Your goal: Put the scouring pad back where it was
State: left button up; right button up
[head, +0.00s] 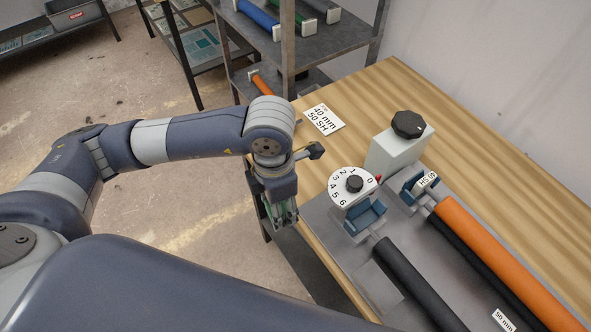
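My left gripper (282,214) points down beside the left edge of the wooden table. Its fingers are closed around a thin green piece that looks like the scouring pad (286,207). The fingers hide most of the pad. It hangs over the table's edge, apart from the machine. My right gripper is out of view.
The plate processor on the wooden table (420,80) has a numbered dial (345,180), a black knob (408,124), a black roller (405,275) and an orange roller (490,245). A "40 mm 50 SH" card (324,119) lies behind it. A metal shelf (330,40) stands at the back.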

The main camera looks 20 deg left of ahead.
pick_arm(q)
jog(key=shift+d+f+n, duration=0.2)
jog(key=shift+f+n, duration=0.15)
jog(key=shift+n, duration=0.55)
jog(key=shift+w, duration=0.45)
jog(key=w+p, duration=0.1)
jog(key=w, duration=0.3)
jog(key=w+a+f+p, duration=0.1)
jog(key=w+p, duration=0.1)
jog(key=w, duration=0.3)
jog(key=w+p, duration=0.1)
jog(key=w, duration=0.3)
jog(key=shift+w+a+f+p, duration=0.15)
jog(key=shift+w+a+p, duration=0.1)
jog(key=shift+w+p, duration=0.1)
jog(key=shift+w+a+f, duration=0.1)
jog(key=shift+w+f, duration=0.05)
jog(key=shift+w, duration=0.4)
notch_tip(320, 180, down, 3)
jog(key=shift+r+p, duration=0.2)
jog(key=shift+p, duration=0.7)
jog(key=shift+f, duration=0.6)
jog(key=o, duration=1)
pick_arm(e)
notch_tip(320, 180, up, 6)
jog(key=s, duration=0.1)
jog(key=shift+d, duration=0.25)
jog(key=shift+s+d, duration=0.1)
